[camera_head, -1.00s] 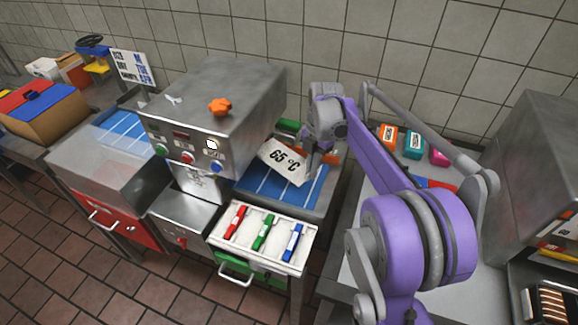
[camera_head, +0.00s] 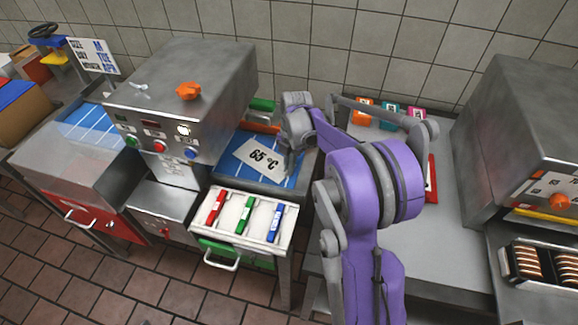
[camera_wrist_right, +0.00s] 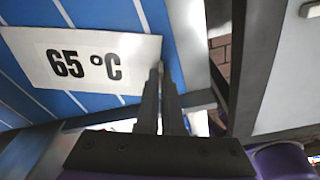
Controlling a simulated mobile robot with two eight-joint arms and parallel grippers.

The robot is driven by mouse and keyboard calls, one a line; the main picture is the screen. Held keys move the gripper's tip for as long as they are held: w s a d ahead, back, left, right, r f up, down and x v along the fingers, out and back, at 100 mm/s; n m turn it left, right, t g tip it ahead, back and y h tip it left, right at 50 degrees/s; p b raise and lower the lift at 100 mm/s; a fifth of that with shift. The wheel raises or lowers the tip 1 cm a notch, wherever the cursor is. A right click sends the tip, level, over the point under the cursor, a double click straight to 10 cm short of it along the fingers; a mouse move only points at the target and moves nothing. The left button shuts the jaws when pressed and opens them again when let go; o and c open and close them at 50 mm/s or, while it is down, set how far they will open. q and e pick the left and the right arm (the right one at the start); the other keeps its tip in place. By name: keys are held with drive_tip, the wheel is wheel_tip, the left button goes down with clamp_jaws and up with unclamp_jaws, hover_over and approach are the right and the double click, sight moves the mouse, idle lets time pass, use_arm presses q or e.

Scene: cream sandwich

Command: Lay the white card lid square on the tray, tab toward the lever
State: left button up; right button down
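A white card marked "65 °C" (camera_head: 262,157) is over the blue striped surface (camera_head: 225,163) right of the steel machine. It looks roughly flat, slightly skewed to the stripes; I cannot tell whether it touches the surface. My right gripper (camera_head: 287,168) is at the card's right end, partly hidden by my purple arm. In the right wrist view the gripper's fingers (camera_wrist_right: 160,68) are close together, pinching the right edge of the card (camera_wrist_right: 30,55). No tab can be made out on the card. My left gripper is not in view.
The steel machine (camera_head: 185,75) has an orange knob (camera_head: 188,91) on top. A white holder (camera_head: 228,225) with red, green and blue bars stands in front. Bare grey counter (camera_head: 440,260) is at right.

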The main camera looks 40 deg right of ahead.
drive_tip(key=shift+f, duration=0.15)
drive_tip(key=c, duration=1.1)
unclamp_jaws()
drive_tip(key=shift+o, duration=0.2)
